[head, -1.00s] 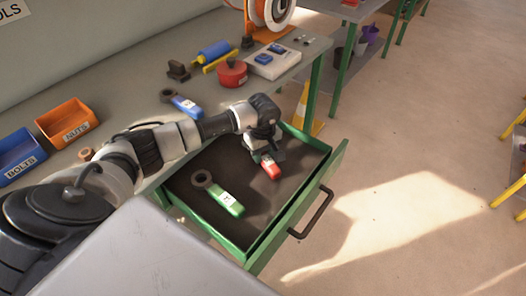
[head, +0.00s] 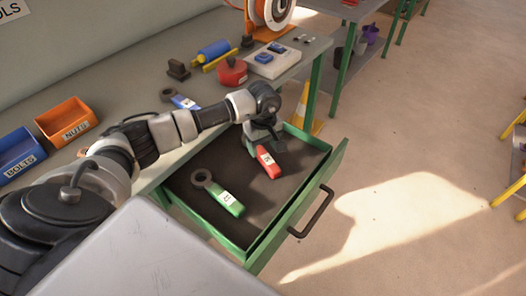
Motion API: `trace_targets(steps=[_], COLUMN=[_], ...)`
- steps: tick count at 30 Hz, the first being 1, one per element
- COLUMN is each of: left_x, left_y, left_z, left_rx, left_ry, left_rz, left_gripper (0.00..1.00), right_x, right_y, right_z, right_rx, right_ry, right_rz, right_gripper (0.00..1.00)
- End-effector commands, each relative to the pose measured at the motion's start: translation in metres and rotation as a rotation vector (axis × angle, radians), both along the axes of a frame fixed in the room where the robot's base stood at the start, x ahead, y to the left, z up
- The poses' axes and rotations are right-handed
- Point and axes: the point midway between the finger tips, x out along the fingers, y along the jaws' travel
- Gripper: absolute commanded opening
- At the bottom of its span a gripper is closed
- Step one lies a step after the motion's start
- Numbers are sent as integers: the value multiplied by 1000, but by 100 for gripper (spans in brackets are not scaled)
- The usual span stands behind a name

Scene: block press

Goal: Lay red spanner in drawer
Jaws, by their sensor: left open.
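The red spanner (head: 268,162) lies in the open green drawer (head: 262,237), toward its back right part. Its red handle and white label show; its far end is hidden by my gripper. My left gripper (head: 259,146) is open, just above and behind the spanner's far end. I cannot tell whether its fingers touch the spanner. A green spanner (head: 225,199) lies in the drawer to the left of the red one, apart from it. My right gripper is not in view.
The drawer handle (head: 313,213) juts over clear floor.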

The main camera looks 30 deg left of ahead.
Motion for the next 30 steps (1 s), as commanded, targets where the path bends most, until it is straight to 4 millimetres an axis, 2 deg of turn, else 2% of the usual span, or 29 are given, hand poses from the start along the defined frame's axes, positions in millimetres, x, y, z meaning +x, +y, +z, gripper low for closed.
trace_targets(steps=[1, 6, 12, 18, 30], left_x=[1, 1, 0, 0, 0], left_y=[1, 0, 0, 0, 0], left_z=[12, 49, 78, 88, 88], left_rx=[2, 1, 1, 1, 1], left_ry=[-7, -6, -3, 0, 0], left_rz=[0, 0, 1, 1, 1], left_gripper=[61, 61, 61, 61, 61], right_x=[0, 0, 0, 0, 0], right_y=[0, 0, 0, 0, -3], right_z=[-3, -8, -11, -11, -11], right_rx=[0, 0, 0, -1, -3], right_ry=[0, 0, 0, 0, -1], right_rz=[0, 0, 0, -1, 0], right_gripper=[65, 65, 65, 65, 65])
